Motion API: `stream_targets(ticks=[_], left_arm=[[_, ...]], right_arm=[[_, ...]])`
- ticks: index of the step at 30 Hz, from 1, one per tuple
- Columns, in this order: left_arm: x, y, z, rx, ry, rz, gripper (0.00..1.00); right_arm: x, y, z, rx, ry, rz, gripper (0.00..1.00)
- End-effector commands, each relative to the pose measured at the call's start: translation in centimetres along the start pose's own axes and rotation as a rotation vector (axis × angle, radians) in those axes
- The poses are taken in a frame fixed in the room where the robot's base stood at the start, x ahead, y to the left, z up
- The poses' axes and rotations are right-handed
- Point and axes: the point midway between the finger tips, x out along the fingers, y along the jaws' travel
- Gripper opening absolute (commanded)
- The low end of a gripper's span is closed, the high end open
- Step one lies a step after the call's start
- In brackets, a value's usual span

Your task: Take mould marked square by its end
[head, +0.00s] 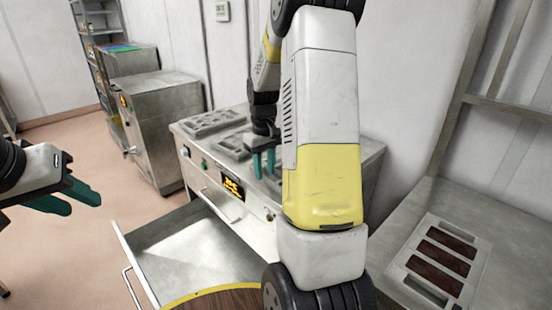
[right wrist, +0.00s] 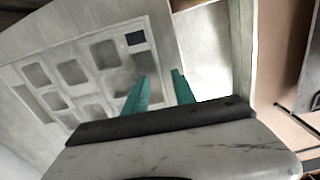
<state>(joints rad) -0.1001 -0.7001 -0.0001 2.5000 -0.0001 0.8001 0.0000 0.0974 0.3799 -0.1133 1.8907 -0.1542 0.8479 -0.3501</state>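In the right wrist view a pale grey mould (right wrist: 110,69) with several rounded square cavities lies below my right gripper (right wrist: 160,76). A dark square patch (right wrist: 136,38) is at its near-right end; no mark is readable on it. The right gripper is open and empty, with its teal fingers over or beside that end; contact cannot be told. In the head view the right gripper (head: 264,168) points down over the steel counter, partly beside my arm. My left gripper (head: 72,203) is open and empty at the far left, away from the moulds.
Other grey moulds (head: 213,123) lie on the counter (head: 183,128). An open drawer (head: 190,255) juts out in front. A mould with brown filled bars (head: 420,247) lies on the right-hand bench (head: 505,225). My right arm hides the counter's middle right.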

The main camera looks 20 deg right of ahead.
Motion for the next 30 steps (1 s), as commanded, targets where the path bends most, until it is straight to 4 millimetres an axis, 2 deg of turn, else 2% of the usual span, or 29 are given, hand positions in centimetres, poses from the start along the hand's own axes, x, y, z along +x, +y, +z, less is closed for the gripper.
stream_targets(ticks=[4, 11, 15, 16, 30], left_arm=[[0.00, 0.00, 0.00, 0.000, 0.000, 0.000, 0.36], [0.00, 0.00, 0.00, 0.000, 0.000, 0.000, 0.36], [0.00, 0.00, 0.00, 0.000, 0.000, 0.000, 0.36], [0.00, 0.00, 0.00, 0.000, 0.000, 0.000, 0.36], [0.00, 0.00, 0.00, 0.000, 0.000, 0.000, 0.36]], right_arm=[[1.25, -0.03, 0.01, 0.000, 0.000, 0.000, 0.32], [1.32, -0.03, -0.02, 0.000, 0.001, 0.000, 0.30], [1.30, -0.04, -0.03, 0.000, 0.001, 0.000, 0.02], [1.29, -0.04, -0.03, 0.000, 0.001, 0.000, 0.00], [1.27, -0.05, -0.04, 0.000, 0.002, 0.000, 0.00]])
